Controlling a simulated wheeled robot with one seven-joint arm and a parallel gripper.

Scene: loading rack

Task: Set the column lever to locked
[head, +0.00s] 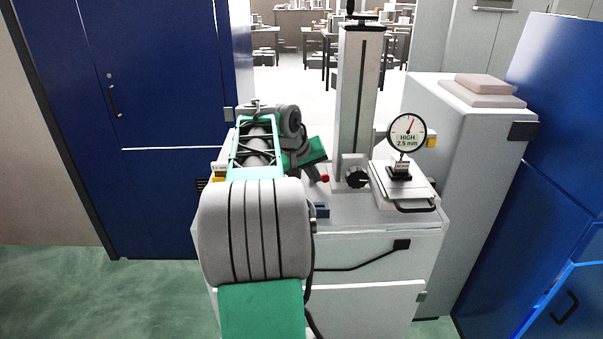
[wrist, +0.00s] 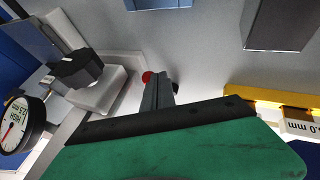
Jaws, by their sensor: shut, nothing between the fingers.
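The pale column (head: 358,105) stands upright on the machine top, with a black knob (head: 356,177) at its foot. A small red ball (head: 325,178), which looks like the end of the column lever, shows just left of that knob. The red ball also shows in the wrist view (wrist: 147,77), right beside my fingertips. My gripper (wrist: 158,88) is shut and empty there. I cannot tell whether it touches the ball. The lever's arm is mostly hidden behind my fingers, and its setting cannot be read.
A dial gauge (head: 407,133) marked HIGH 2.5 mm stands right of the column, over a pale plate (head: 420,194) with a handle. A yellow piece (wrist: 265,96) with a label lies near my gripper. A grey cabinet (head: 465,160) stands close on the right.

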